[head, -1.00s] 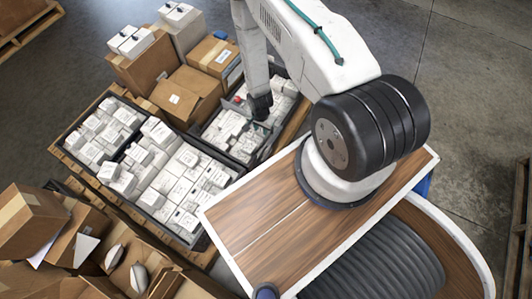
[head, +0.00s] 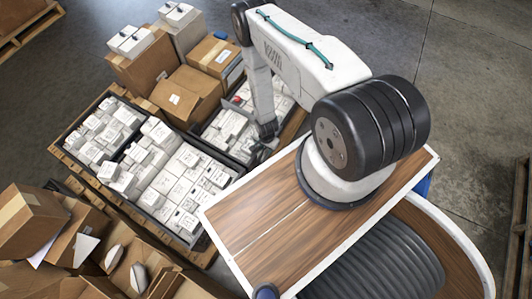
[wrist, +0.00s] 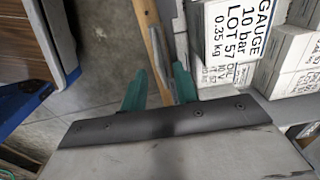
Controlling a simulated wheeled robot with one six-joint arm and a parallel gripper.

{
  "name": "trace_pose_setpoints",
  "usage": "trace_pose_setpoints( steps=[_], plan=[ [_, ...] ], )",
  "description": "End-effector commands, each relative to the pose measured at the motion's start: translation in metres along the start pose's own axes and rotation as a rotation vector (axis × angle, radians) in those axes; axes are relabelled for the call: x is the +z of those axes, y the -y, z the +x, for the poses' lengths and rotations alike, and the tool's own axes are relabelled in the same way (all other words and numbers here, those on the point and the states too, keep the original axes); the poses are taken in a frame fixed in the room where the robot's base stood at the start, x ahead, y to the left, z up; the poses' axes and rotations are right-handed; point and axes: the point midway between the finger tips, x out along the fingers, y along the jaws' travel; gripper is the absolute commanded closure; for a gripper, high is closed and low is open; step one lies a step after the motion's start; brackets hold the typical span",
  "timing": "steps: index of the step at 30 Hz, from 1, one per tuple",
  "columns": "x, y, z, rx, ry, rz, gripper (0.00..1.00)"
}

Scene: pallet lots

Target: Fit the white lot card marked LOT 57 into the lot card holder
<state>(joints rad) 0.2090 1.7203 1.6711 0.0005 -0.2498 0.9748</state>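My gripper (wrist: 161,72) shows two teal fingers standing apart in the wrist view. No card is seen clearly held between them. A thin grey piece (wrist: 157,86) shows in the gap, beside a wooden plank (wrist: 152,40); I cannot tell whether it is the lot card holder. In the head view my gripper (head: 264,152) is low at the near right edge of the crates, and its fingers are too small to read. A white box printed GAUGE 10 bar LOT 57 (wrist: 238,38) stands right of the fingers. I cannot make out the LOT 57 card.
Dark crates (head: 152,207) full of white boxes sit on a wooden pallet. Brown cartons (head: 187,95) stand behind, and open cartons (head: 75,235) lie at lower left. My wood-topped base is close to the gripper's right. Bare floor (wrist: 95,70) shows between base and pallet.

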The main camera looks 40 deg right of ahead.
Motion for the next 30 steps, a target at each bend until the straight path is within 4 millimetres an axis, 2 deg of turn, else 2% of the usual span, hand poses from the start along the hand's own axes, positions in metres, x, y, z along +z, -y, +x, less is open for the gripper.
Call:
trace_pose_setpoints(
  steps=[4, 7, 8, 22, 26, 30],
  plan=[
    [0.000, 0.000, 0.000, 0.000, 0.000, 0.000, 0.70],
    [0.000, 0.000, -0.001, 0.000, 0.000, 0.000, 0.98],
    [0.000, 0.000, -0.001, 0.000, 0.000, 0.000, 1.00],
    [0.000, 0.000, -0.006, 0.000, 0.000, 0.000, 1.00],
    [-0.001, 0.001, -0.018, 0.000, 0.000, 0.000, 1.00],
    [-0.001, 0.000, -0.040, -0.001, 0.000, 0.001, 1.00]
  ],
)
